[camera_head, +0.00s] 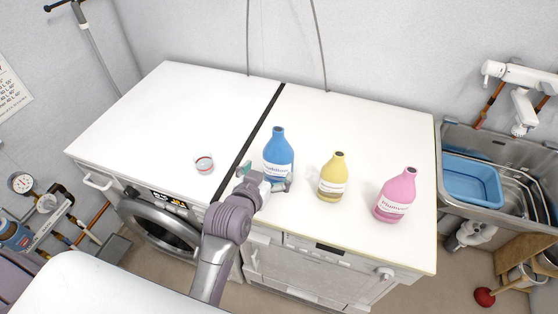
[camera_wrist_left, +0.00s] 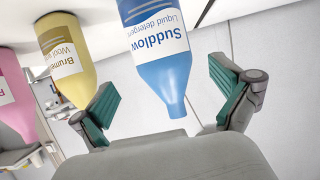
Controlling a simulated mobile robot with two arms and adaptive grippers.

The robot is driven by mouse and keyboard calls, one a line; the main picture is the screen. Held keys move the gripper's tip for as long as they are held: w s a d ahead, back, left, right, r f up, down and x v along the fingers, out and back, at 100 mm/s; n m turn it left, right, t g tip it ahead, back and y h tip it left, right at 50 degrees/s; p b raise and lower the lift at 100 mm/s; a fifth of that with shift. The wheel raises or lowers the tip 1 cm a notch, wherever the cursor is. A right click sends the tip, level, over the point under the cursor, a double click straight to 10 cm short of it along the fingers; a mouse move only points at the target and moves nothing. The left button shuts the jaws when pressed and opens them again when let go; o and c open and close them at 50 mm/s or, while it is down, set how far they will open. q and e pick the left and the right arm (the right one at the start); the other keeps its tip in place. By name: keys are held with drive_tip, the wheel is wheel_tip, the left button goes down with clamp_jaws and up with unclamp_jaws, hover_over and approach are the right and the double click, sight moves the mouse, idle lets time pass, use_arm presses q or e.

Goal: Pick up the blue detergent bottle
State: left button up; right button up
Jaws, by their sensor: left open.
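The blue detergent bottle (camera_head: 278,149) stands upright on the white counter, just right of the dark seam. My left gripper (camera_head: 264,178) is at its near side, low by its base, with the fingers spread. In the left wrist view, which is upside down, the blue bottle (camera_wrist_left: 158,50) shows its "Suddlow" label, and its neck points toward the palm. The open fingers (camera_wrist_left: 164,90) with green pads lie to either side of the bottle, with visible gaps. Whether a pad touches it is unclear in the head view. My right gripper is not in view.
A yellow bottle (camera_head: 332,180) and a pink bottle (camera_head: 396,196) stand to the right on the counter (camera_head: 385,125). A metal sink with a blue tub (camera_head: 474,180) is at the far right. The counter's back is clear.

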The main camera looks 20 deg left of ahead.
sight(279, 128)
use_arm(q)
drive_tip(key=x, duration=0.3)
drive_tip(key=shift+w+a, duration=0.1)
drive_tip(key=shift+w, duration=0.1)
drive_tip(key=shift+w+p, duration=0.55)
drive_tip(key=shift+w, duration=0.05)
drive_tip(key=p+x, duration=0.1)
drive_tip(key=x, duration=0.2)
drive_tip(key=shift+w+f, duration=0.45)
drive_tip(key=shift+w, duration=0.05)
drive_tip(key=shift+s, duration=0.15)
drive_tip(key=shift+c, duration=0.7)
drive_tip(key=c, duration=1.3)
drive_tip(key=shift+r, duration=0.2)
drive_tip(key=shift+c, duration=0.7)
wheel_tip(279, 128, up, 10)
drive_tip(key=shift+r+b, duration=0.1)
drive_tip(key=shift+b, duration=0.65)
